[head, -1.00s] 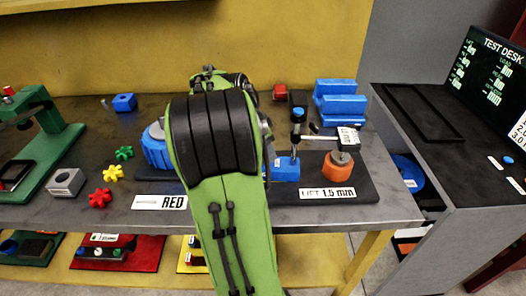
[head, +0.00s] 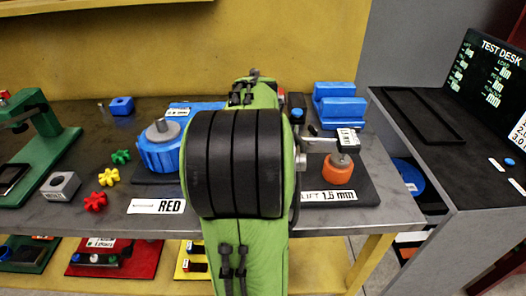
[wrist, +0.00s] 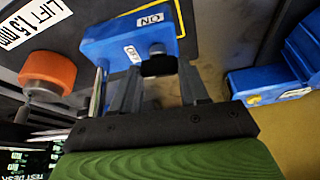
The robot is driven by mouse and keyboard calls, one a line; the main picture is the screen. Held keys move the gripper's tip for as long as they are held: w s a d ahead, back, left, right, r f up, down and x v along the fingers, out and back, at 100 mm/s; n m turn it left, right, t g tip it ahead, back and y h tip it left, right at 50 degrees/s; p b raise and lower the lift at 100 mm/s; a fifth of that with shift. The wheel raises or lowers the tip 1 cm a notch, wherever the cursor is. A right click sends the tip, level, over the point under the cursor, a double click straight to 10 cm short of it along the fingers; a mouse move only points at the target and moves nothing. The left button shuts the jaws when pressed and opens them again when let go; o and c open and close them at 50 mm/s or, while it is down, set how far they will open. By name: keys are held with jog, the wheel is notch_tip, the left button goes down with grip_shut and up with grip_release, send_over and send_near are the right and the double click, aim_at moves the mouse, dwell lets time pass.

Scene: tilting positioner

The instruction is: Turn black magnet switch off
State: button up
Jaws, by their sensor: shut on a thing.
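The blue magnet base (wrist: 112,42) shows in the wrist view with a white ON label and a second small label. The black switch (wrist: 159,67) is at the base's near edge, between the tips of my gripper (wrist: 160,78). My gripper is shut on the black switch. A grey bolt-like part sits just behind the switch. In the head view my green and black arm hides the gripper, the switch and the blue base.
An orange knob (head: 338,170) and a dial gauge (head: 347,138) stand right of my arm. The blue ribbed wheel (head: 160,148) is on its left. Blue blocks (head: 340,105) lie behind. Small coloured star knobs (head: 96,202) lie at the left of the bench.

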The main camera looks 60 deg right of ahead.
jog(key=shift+n, duration=0.5)
jog(key=o, duration=1.1)
jog(key=shift+c, duration=0.2)
jog(key=p+v, duration=0.5)
jog(key=v, duration=1)
jog(key=shift+s+r+p, duration=0.3)
jog(key=shift+r+p, duration=0.1)
